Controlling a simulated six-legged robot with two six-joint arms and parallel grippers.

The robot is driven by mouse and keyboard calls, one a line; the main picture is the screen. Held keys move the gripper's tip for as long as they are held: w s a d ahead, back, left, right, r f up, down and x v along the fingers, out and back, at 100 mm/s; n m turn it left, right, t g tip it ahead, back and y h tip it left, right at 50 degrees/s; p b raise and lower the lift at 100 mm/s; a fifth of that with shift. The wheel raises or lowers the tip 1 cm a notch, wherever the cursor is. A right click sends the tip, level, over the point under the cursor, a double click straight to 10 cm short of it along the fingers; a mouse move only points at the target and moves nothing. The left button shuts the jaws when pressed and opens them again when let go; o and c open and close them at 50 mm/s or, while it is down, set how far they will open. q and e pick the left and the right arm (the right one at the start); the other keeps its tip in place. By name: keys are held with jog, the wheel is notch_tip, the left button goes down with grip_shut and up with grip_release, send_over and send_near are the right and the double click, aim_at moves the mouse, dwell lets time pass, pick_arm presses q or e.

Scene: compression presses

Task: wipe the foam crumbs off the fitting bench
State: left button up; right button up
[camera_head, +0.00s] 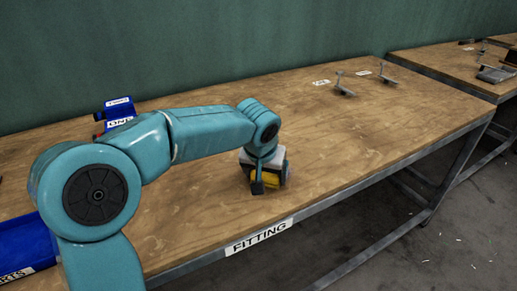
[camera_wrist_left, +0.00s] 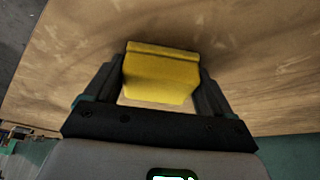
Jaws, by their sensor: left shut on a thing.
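My left gripper (camera_head: 264,182) is shut on a yellow block-like thing (camera_wrist_left: 160,75), which looks like a sponge or cloth. The gripper is low over the front part of the wooden fitting bench (camera_head: 350,125), a little behind the FITTING label. In the left wrist view, both fingers of the left gripper (camera_wrist_left: 161,92) press the yellow thing from its sides, with bench wood beyond it. I cannot tell whether it touches the bench top. I cannot make out crumbs on the bench. My right gripper is not in view.
Blue bins (camera_head: 117,112) stand at the back left, and another blue bin (camera_head: 25,247) is at the front left. Small metal fittings (camera_head: 343,85) and labels lie at the far right. A second bench (camera_head: 455,65) stands beyond. White bits (camera_head: 458,239) lie on the floor.

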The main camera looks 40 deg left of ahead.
pick_arm(q)
jog(key=shift+s+a+r, duration=0.1)
jog(key=shift+s+a, duration=0.05)
jog(key=shift+s, duration=0.15)
jog(key=shift+r+p, duration=0.15)
jog(key=shift+p, duration=0.25)
jog(key=shift+w+r, duration=0.15)
jog(key=shift+r, duration=0.7)
jog(key=shift+p, duration=0.4)
jog(key=shift+r+p, duration=0.4)
jog(key=shift+r, duration=0.25)
jog(key=shift+w+r+p, duration=0.1)
jog(key=shift+r+p, duration=0.65)
notch_tip(320, 180, up, 2)
jog(key=shift+r+p, duration=0.15)
jog(key=shift+p, duration=0.8)
jog(key=shift+r+p, duration=0.3)
jog(key=shift+r, duration=0.1)
